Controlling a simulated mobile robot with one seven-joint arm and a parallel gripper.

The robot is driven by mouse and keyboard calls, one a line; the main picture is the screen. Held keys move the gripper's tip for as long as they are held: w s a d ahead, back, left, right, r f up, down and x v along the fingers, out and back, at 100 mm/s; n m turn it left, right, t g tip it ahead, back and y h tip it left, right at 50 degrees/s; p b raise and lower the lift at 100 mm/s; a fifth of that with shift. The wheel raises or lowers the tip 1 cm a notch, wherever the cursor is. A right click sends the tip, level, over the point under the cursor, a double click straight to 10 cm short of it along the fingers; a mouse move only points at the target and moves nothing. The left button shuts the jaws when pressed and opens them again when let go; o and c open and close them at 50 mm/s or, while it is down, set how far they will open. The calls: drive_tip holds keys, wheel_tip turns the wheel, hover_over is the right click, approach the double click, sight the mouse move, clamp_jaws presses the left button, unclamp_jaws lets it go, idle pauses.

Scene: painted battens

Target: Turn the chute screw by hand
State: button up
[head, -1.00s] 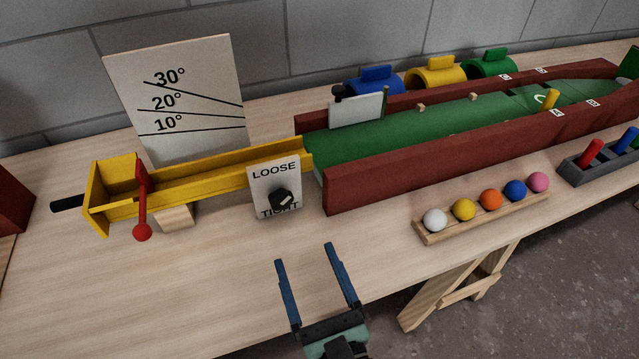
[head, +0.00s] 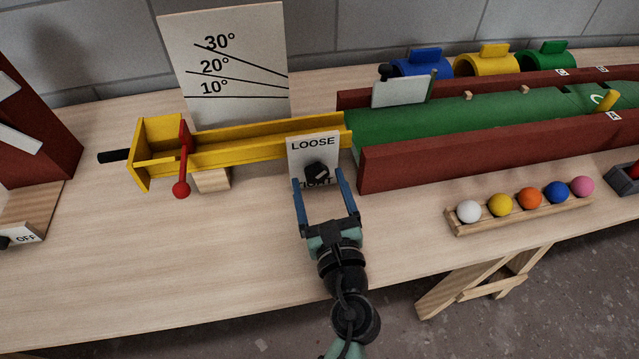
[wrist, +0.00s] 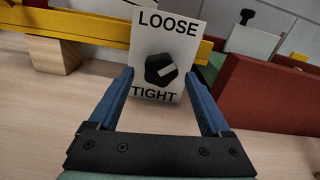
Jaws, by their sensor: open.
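The chute screw is a black knob (head: 316,172) with a pale pointer mark, on a white plate (head: 312,144) marked LOOSE above and TIGHT below. In the wrist view the knob (wrist: 161,70) sits centred beyond my fingertips, its mark slanting toward the upper right. The plate stands at the right end of the yellow chute (head: 240,142). My gripper (head: 319,177) is open and empty, its blue fingers pointing at the plate, one to each side of the knob. In the wrist view the fingertips (wrist: 159,73) appear short of the knob, with no contact visible.
A red lever (head: 182,165) crosses the chute, and an angle board (head: 228,62) stands behind it. A dark red rail (head: 440,158) borders the green lane to the right. A rack of coloured balls (head: 520,212) lies at front right. The table's left front is clear.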

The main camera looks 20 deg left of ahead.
drive_tip(key=shift+w+a, duration=0.15)
drive_tip(key=shift+w, duration=0.05)
clamp_jaws()
idle(0.4)
